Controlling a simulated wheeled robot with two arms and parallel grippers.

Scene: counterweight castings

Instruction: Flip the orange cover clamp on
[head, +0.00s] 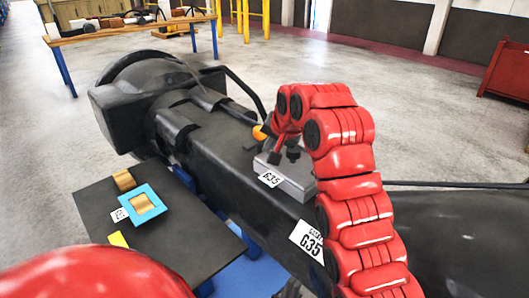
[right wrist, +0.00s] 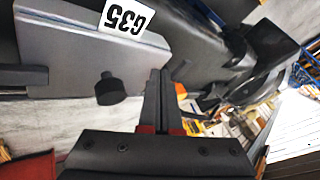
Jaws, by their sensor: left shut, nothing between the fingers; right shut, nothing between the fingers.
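The orange cover clamp (head: 259,132) is a small rounded orange piece at the back left of a grey box (head: 292,182) labelled G35, on top of the long black casting (head: 235,150). My right gripper (head: 276,156) points down over the box, just right of the clamp; the arm hides part of this area. In the right wrist view its fingers (right wrist: 159,76) are shut and empty, beside the grey box (right wrist: 75,55) and its black knob (right wrist: 110,88).
A wooden bench (head: 130,35) stands behind. A red bin (head: 507,72) is at far right. Open floor lies behind the casting.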

